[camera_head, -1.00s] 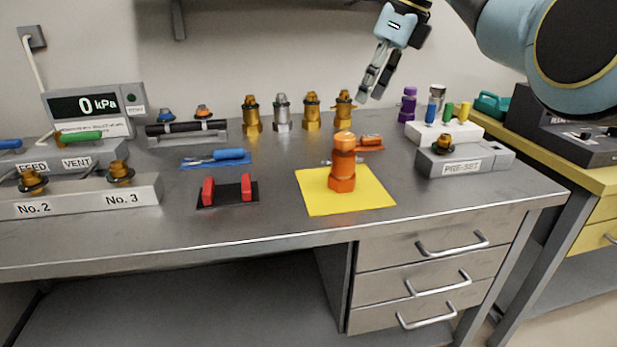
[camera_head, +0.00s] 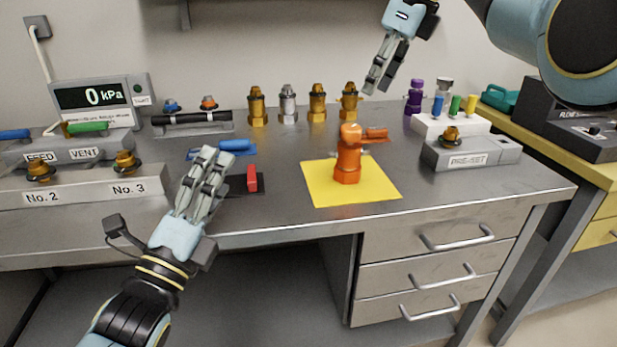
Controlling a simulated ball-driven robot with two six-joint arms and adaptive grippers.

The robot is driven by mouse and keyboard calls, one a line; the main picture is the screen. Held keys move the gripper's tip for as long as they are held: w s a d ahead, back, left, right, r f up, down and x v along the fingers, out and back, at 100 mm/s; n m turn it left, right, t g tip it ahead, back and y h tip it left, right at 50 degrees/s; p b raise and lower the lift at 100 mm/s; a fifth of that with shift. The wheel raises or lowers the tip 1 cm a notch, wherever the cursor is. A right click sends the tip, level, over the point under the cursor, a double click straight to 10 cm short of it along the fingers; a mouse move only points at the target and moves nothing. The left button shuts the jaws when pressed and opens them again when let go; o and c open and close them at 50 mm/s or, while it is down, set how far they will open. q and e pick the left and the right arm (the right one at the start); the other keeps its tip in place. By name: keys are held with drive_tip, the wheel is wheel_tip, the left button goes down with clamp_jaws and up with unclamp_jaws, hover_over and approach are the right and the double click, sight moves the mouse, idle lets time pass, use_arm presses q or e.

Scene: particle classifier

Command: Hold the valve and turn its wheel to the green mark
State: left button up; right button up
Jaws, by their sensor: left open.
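An orange valve-like fitting (camera_head: 348,157) stands upright on a yellow mat (camera_head: 318,190) near the table's front edge. I cannot make out a separate wheel or a green mark on it. My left gripper (camera_head: 217,158) is open and empty, over the front of the table left of the mat. It partly hides a black holder with red blocks (camera_head: 252,178). My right gripper (camera_head: 376,90) hangs above the back of the table, up and right of the orange fitting and apart from it. It holds nothing that I can see; its finger gap is unclear.
Several brass and silver fittings (camera_head: 288,104) stand at the back. A grey PRE-SET block (camera_head: 485,157) and a white block (camera_head: 440,125) are at right. The No. 2/No. 3 block (camera_head: 85,190) is at left.

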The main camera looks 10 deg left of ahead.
use_arm(q)
drive_tip(key=w+d+r+m+g+h, duration=0.2)
drive_tip(key=w+d+m+g+h, duration=0.45)
drive_tip(key=m, duration=1.35)
approach(341, 161)
drive_tip(key=shift+w+r+g+h, duration=0.25)
drive_tip(key=shift+w+r+g, duration=0.2)
drive_tip(key=shift+w+r, duration=0.35)
drive_tip(key=shift+w+d+f, duration=0.15)
drive_tip(key=shift+d+f, duration=0.2)
drive_tip(key=x, duration=1)
drive_tip(key=shift+w+d+f, duration=0.1)
drive_tip(key=shift+d+f, duration=0.05)
drive_tip(key=shift+f, duration=0.05)
drive_tip(key=shift+c, duration=0.4)
clamp_jaws()
drive_tip(key=shift+o, duration=0.5)
unclamp_jaws()
